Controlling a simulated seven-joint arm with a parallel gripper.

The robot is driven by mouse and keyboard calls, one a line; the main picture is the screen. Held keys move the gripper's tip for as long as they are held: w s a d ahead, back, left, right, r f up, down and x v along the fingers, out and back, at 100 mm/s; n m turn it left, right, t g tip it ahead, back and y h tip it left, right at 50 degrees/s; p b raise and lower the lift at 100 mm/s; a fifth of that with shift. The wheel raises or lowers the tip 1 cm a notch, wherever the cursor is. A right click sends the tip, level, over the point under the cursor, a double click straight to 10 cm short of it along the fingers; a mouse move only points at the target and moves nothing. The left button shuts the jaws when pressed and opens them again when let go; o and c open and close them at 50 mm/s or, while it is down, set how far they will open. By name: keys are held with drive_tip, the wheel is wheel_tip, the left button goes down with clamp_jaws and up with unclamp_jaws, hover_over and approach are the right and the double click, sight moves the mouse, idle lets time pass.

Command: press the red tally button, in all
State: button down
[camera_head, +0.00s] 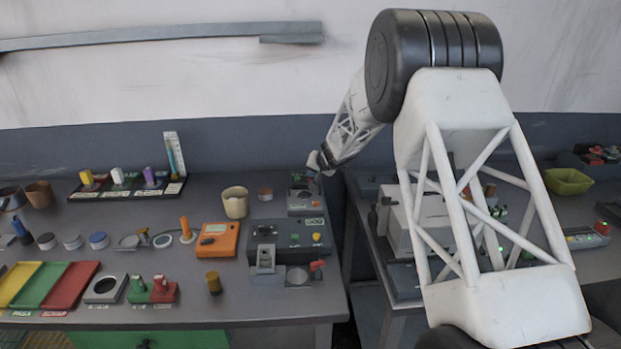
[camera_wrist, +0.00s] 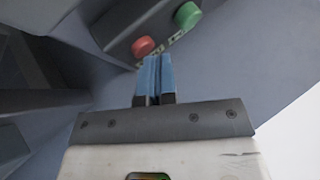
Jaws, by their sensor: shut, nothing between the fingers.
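The red button (camera_wrist: 143,46) is a round cap on a grey box (camera_wrist: 120,22), with a green button (camera_wrist: 187,15) beside it in the wrist view. My gripper (camera_wrist: 156,60) has its blue fingers together with nothing between them. The fingertips appear just beside the lower right edge of the red button; I cannot tell whether they touch it or the box. The red button is hard to make out there.
A larger grey machine (camera_head: 290,240) with a lever stands in front of the small box. An orange meter (camera_head: 217,241) and a beige cup (camera_head: 235,202) stand to the left. A gap separates this table from the right table, which holds more equipment.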

drive_tip(key=shift+r, duration=0.9)
drive_tip(key=shift+r, duration=0.1)
drive_tip(key=shift+r, duration=2.4)
